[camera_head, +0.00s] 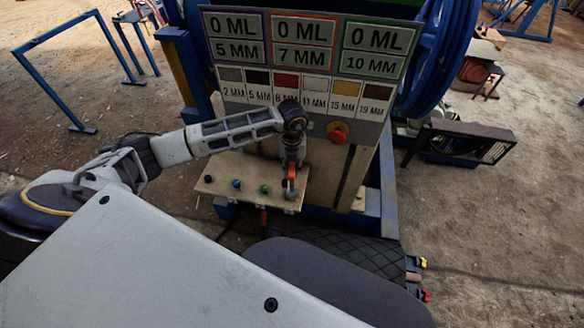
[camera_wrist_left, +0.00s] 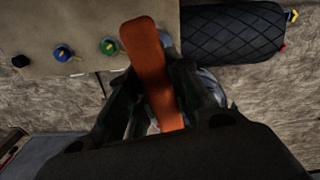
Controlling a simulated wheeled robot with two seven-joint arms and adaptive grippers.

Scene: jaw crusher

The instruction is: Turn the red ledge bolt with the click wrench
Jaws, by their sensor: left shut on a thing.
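My left gripper (camera_head: 291,172) is over the right end of a pale ledge (camera_head: 225,176), shut on an orange-handled wrench (camera_wrist_left: 152,75). In the left wrist view the orange handle stands between the dark fingers, its far end over the ledge beside the green bolt. A green bolt (camera_wrist_left: 108,46), a blue bolt (camera_wrist_left: 63,53) and a black bolt (camera_wrist_left: 20,61) sit in a row on the ledge, left of the wrench. I cannot make out a red ledge bolt; the gripper and wrench cover that end of the ledge. The wrench's head is hidden. My right gripper is not in view.
A panel of signs (camera_head: 310,60) stands behind the ledge, with a red stop button (camera_head: 337,132). A dark quilted roll (camera_wrist_left: 235,45) lies close to the right of the wrench. A blue wheel (camera_head: 440,55) is at the back right. Bare floor lies left of the ledge.

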